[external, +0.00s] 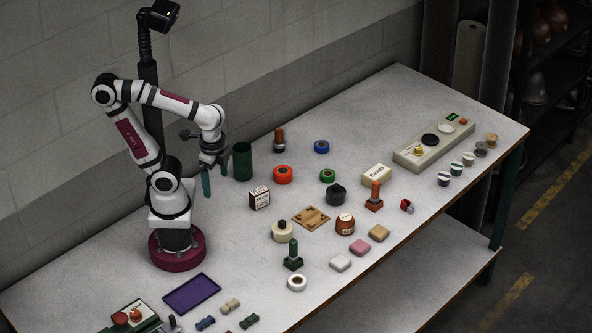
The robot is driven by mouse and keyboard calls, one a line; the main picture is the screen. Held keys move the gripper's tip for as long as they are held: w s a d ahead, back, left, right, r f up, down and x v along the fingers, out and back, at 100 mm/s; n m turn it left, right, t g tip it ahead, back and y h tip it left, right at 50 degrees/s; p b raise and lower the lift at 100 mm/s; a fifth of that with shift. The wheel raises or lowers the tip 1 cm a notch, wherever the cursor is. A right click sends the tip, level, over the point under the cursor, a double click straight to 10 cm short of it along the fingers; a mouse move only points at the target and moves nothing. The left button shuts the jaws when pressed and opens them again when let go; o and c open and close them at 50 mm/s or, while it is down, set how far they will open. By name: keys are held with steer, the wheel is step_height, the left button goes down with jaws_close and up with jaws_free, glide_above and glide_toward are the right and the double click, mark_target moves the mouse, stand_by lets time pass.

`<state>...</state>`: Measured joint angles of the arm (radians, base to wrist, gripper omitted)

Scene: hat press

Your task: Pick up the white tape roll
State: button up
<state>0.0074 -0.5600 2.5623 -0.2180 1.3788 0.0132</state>
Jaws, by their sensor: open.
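The white tape roll (297,283) lies flat near the front edge of the table, with its dark round hole facing up. My gripper (207,183) points down above the table, well to the left of and behind the tape roll. Its two teal fingers are apart and nothing shows between them. Nothing covers the tape roll.
A dark green stamp (293,256) stands just behind the tape roll, and a white block (340,262) lies to its right. A cream round item (283,232), a wooden board (311,218) and a printed box (260,197) lie farther back. A purple tray (192,293) is at left.

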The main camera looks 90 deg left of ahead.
mark_target(295, 280)
steer(key=w+a+f+m+g+y, duration=0.1)
steer(key=w+a+f+m+y, duration=0.1)
steer(key=w+a+m+y, duration=0.3)
steer(key=w+d+f+m+t+y, duration=0.4)
steer(key=w+d+m+t, duration=0.35)
steer(key=w+m, duration=0.2)
steer(key=d+f+m+t+h, duration=0.2)
steer(key=d+f+m, duration=0.2)
steer(key=d, duration=0.1)
steer(key=d+f+m+t+h, duration=0.2)
steer(key=d+f+m+h, duration=0.1)
steer(key=d+f+m, duration=0.1)
steer(key=d+f+m+t+h, duration=0.2)
steer(key=d+f+m+h, duration=0.1)
steer(key=d+f+m, duration=0.1)
steer(key=shift+w+d+f+m, duration=0.1)
steer(key=shift+d+f+m, duration=0.2)
steer(key=shift+d+m, duration=0.55)
steer(key=x, duration=0.7)
steer(key=shift+d+f, duration=0.25)
steer(key=shift+d, duration=0.05)
steer(key=c, duration=1.4)
